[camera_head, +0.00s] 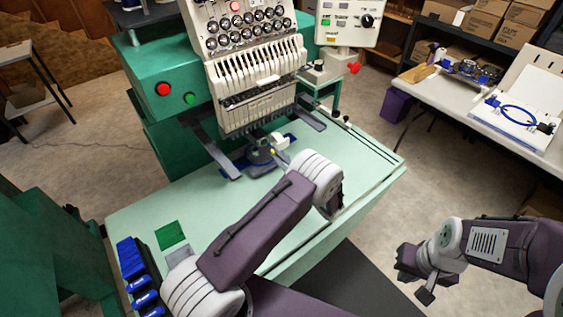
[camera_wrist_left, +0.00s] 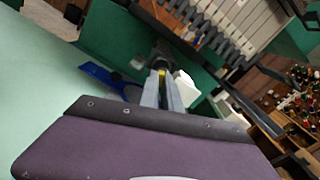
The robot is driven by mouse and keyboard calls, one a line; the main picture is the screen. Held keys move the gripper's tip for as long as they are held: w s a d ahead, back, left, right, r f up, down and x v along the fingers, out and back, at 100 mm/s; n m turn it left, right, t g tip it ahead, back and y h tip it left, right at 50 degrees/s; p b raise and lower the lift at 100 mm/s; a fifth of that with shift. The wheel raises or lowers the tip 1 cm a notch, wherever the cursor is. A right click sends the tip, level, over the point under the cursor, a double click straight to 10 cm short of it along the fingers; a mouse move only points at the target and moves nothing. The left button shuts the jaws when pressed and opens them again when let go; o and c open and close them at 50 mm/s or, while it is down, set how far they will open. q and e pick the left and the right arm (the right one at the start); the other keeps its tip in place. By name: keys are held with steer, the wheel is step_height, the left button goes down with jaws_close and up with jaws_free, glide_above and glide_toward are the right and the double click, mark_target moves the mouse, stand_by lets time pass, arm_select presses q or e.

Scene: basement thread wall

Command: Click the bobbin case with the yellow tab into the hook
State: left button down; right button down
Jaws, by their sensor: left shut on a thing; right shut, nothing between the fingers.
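My left gripper (camera_head: 281,159) reaches in at the machine's lower arm. In the left wrist view its two grey fingers (camera_wrist_left: 161,92) are shut on the bobbin case, whose yellow tab (camera_wrist_left: 162,74) shows between their tips. The tab is a tiny yellow spot in the head view (camera_head: 272,152); most of the case is hidden. The dark, rounded hook area (camera_wrist_left: 158,56) lies just beyond the fingertips. I cannot tell whether the case touches the hook. My right gripper (camera_head: 415,279) is shut and empty, away from the table at the lower right.
The embroidery machine (camera_head: 258,75) stands over the pale green table (camera_head: 150,215). A blue part (camera_wrist_left: 107,78) lies beside the hook area. Blue holders (camera_head: 140,275) and a green square (camera_head: 170,235) are at the table's near left. A white side table (camera_head: 460,100) stands at right.

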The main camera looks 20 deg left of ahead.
arm_select(q)
steer(key=shift+b+x, duration=0.35)
steer(key=shift+x, duration=1.8)
steer(key=shift+f, duration=0.1)
steer(key=shift+w+a, duration=0.1)
steer(key=shift+w+a+b, duration=0.25)
steer(key=shift+a+b, duration=0.1)
steer(key=shift+a, duration=0.05)
steer(key=c, duration=1.5)
jaws_free()
glide_toward(270, 150)
steer(key=shift+w+a+f+b, duration=0.2)
steer(key=shift+w+a+b, duration=0.05)
steer(key=shift+w+a, duration=0.25)
steer(key=shift+w+a+f+b, duration=0.2)
steer(key=shift+w+a+f, duration=0.05)
steer(key=shift+w+a, duration=0.25)
